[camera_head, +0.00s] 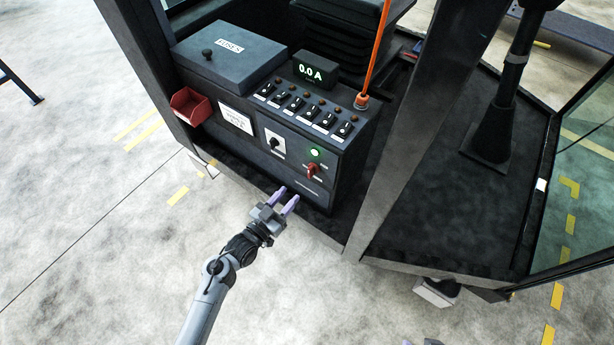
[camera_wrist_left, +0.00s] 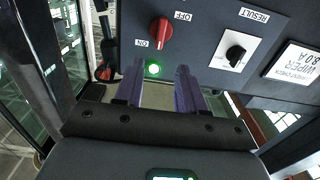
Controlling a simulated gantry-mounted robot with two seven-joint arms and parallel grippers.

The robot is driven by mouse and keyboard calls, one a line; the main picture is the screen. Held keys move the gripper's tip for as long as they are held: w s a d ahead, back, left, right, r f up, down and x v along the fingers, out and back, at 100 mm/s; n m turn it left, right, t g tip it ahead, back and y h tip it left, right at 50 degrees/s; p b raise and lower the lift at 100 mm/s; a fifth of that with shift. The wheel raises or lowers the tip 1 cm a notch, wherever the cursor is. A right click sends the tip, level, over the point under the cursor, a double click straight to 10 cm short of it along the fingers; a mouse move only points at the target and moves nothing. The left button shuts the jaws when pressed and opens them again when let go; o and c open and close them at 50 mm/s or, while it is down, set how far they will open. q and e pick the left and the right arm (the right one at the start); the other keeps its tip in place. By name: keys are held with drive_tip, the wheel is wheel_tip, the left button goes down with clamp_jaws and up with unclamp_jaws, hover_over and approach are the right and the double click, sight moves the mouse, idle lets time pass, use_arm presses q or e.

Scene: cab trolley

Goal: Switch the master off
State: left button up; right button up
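The red rotary master switch (camera_head: 312,170) is on the front face of the dark control box, below a lit green lamp (camera_head: 314,153). In the left wrist view, which shows the panel upside down, the red knob (camera_wrist_left: 160,36) sits between ON and OFF labels, with the green lamp (camera_wrist_left: 153,69) beside it. I cannot tell for sure which label the knob points to. My left gripper (camera_head: 287,195) is open and empty, in front of and below the switch, apart from it. Only small tips of my right gripper (camera_head: 420,342) show at the bottom edge of the head view.
The box (camera_head: 240,98) carries a row of black toggles, a 0.0 A display (camera_head: 315,70), a black rotary knob (camera_head: 274,143) and a red bin (camera_head: 190,106). An orange rod (camera_head: 375,50) stands at its right corner. A cab pillar (camera_head: 420,120) rises right of it. The floor in front is clear.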

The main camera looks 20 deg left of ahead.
sight(309, 173)
use_arm(q)
drive_tip(key=x, duration=1)
drive_tip(key=shift+s, duration=0.1)
clamp_jaws()
